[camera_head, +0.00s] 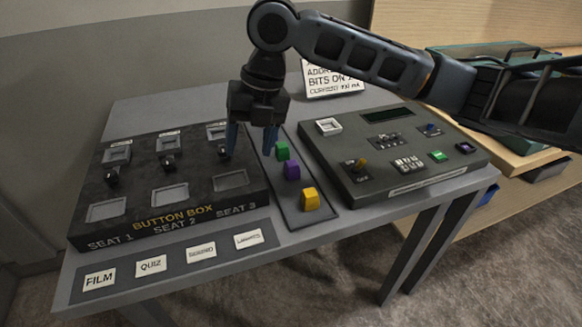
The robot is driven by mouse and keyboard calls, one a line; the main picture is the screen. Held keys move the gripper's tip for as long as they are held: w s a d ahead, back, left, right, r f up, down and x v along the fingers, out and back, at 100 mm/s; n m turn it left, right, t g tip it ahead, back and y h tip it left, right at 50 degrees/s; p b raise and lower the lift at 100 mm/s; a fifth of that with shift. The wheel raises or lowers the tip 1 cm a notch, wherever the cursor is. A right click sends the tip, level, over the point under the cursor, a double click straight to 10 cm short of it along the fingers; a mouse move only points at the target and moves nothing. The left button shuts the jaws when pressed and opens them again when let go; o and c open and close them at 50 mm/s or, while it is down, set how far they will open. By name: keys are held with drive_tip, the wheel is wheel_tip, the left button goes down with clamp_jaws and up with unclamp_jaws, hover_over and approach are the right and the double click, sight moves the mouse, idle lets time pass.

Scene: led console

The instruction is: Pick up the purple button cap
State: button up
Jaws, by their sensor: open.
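The purple button cap (292,171) sits on a narrow dark tray (291,202), between a green cap (282,151) behind it and a yellow cap (310,198) in front. My gripper (251,150) points down with its two blue fingers apart and nothing between them. It hangs to the left of and behind the purple cap, over the gap between the button box and the tray. The right finger shows close to the green cap; I cannot tell whether they touch.
The button box (167,217) with empty square recesses and small knobs stands left. A dark console (395,185) with a screen, switches and keys stands right. Labelled cards (150,265) lie along the table's front. A sign (333,81) stands behind. The table (330,228) has little free room.

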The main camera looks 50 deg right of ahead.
drive_tip(key=g+h, duration=0.2)
hover_over(292, 163)
drive_tip(key=shift+s+a+r+n, duration=0.1)
drive_tip(key=shift+a+r+n, duration=0.05)
drive_tip(key=shift+a+n, duration=0.2)
drive_tip(key=shift+s+d+f, duration=0.15)
drive_tip(key=shift+d+f, duration=0.05)
drive_tip(key=shift+w+d+f+p, duration=0.15)
drive_tip(key=shift+f+p, duration=0.2)
drive_tip(key=shift+f, duration=1.5)
drive_tip(key=shift+w+f+p, duration=0.15)
drive_tip(key=shift+f+p, duration=0.2)
drive_tip(key=shift+f, duration=1.5)
drive_tip(key=c, duration=1.1)
drive_tip(key=shift+r, duration=0.1)
